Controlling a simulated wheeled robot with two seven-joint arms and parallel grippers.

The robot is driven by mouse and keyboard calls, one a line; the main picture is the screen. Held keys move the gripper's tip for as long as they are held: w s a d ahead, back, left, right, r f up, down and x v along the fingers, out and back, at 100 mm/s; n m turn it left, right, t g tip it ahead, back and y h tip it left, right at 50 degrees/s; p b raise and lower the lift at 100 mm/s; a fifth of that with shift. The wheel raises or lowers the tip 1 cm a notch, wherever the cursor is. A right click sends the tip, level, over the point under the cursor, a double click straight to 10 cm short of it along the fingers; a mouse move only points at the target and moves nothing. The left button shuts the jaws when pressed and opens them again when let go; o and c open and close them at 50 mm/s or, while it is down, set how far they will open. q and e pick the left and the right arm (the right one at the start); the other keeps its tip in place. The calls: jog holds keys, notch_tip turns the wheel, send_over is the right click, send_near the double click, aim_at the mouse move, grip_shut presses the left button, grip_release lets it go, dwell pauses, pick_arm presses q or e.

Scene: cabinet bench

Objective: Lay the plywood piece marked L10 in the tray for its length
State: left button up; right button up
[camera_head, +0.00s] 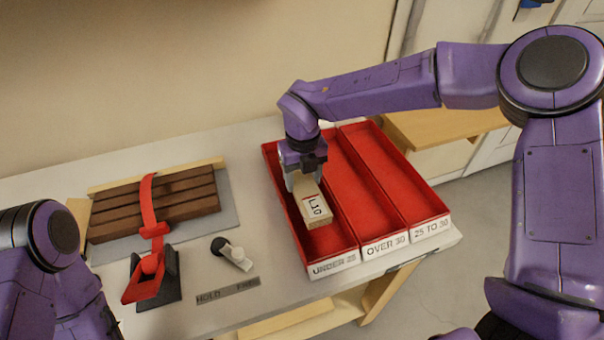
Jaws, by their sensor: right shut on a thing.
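The plywood piece marked L10 (317,208) is a short pale block with its mark on the top face. My right gripper (306,183) is shut on its far end and holds it over the leftmost of three red trays. The labels read "UNDER 2…" on the left tray (334,265), partly unclear, "OVER 30" on the middle tray (386,245) and "25 TO 30" on the right tray (432,228). I cannot tell whether the piece touches the tray floor. The trays look empty otherwise. My left arm shows at the lower left, but its gripper is out of view.
Dark wooden slats (180,205) lie on a grey mat at the left, under a red strap (148,205) with a red-and-black clamp (150,275). A black-and-white switch-like part (235,254) and a grey label strip (227,291) lie in front.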

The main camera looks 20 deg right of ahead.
jog(key=shift+w, duration=0.15)
dwell(0.3)
jog(key=shift+f, duration=0.55)
dwell(0.3)
